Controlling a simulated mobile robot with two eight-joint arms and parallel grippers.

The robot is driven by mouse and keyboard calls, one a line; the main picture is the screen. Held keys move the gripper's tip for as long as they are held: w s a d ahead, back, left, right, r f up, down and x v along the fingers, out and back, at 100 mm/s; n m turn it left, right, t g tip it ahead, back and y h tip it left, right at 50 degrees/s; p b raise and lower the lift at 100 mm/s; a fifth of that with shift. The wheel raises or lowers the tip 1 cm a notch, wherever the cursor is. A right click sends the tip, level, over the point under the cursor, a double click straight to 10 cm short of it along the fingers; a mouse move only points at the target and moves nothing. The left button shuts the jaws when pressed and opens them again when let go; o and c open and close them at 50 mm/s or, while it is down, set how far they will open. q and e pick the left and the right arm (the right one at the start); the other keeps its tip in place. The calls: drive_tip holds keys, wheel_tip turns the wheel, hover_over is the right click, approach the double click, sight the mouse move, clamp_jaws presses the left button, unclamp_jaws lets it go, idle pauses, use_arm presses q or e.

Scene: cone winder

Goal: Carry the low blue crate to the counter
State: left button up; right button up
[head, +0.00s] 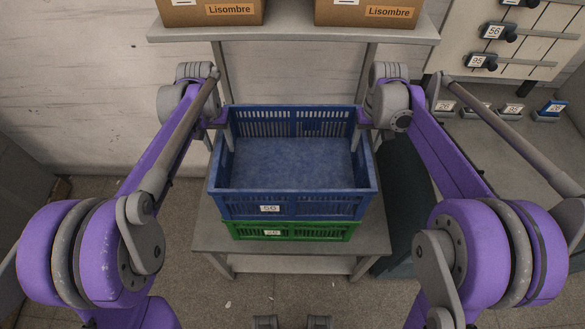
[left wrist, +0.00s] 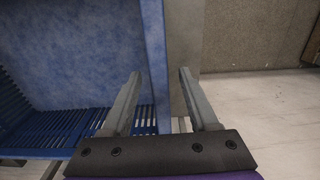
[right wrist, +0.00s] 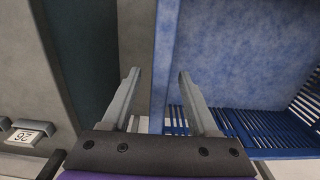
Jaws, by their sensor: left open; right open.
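The blue crate (head: 295,206) is empty and stands upright on a green crate (head: 300,231), with a white label on its front. My left gripper (head: 228,138) is open at the crate's left wall; in the left wrist view that wall (left wrist: 157,60) lies between its fingers (left wrist: 158,92). My right gripper (head: 358,132) is open at the right wall; in the right wrist view the wall (right wrist: 164,50) lies between its fingers (right wrist: 157,92). Neither gripper is closed on the wall. I cannot tell which surface is the counter.
Both crates rest on a grey stand (head: 225,240). A shelf (head: 290,32) above the back carries cardboard boxes (head: 210,12) (head: 370,12). A dark green bin-like object (head: 405,200) stands close at the right. A numbered peg board (head: 530,35) is at the upper right. Floor in front is mostly clear.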

use_arm(q)
clamp_jaws()
use_arm(e)
clamp_jaws()
idle(1.1)
